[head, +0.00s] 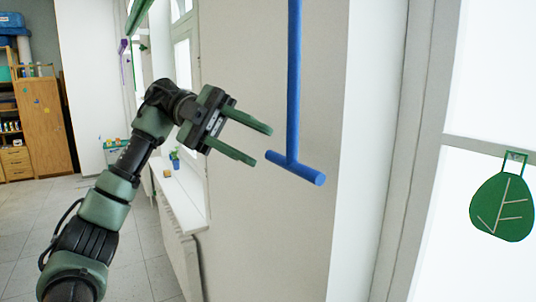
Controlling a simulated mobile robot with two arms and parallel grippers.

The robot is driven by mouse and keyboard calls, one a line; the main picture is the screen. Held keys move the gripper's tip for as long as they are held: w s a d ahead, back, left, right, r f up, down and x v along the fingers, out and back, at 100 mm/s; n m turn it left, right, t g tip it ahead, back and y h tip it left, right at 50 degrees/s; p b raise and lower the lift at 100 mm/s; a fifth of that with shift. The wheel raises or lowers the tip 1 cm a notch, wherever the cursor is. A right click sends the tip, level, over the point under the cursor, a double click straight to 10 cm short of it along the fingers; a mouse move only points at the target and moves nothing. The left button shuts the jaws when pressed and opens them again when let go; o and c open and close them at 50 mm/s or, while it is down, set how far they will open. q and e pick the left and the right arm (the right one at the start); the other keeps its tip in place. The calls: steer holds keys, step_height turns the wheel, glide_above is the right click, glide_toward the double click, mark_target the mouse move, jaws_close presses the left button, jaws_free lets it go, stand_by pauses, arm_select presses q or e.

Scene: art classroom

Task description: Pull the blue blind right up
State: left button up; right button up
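A blue pull handle (293,90) hangs down from the top of the picture in front of the pale wall. It ends in a short blue crossbar (296,168), making an upside-down T. My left gripper (264,146) is open and empty, its two green fingers pointing right towards the handle. The fingertips are just left of the crossbar and look apart from it. The blue blind itself is not recognisable in this view. My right gripper is out of view.
A window with a sill (182,200) is behind my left arm, with a small potted plant (175,158) on it. A green paper leaf (503,207) hangs at the right window. A wooden cabinet (42,125) stands far left. The floor (25,225) there is clear.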

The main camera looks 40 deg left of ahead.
arm_select(q)
steer(key=shift+v, duration=1.25)
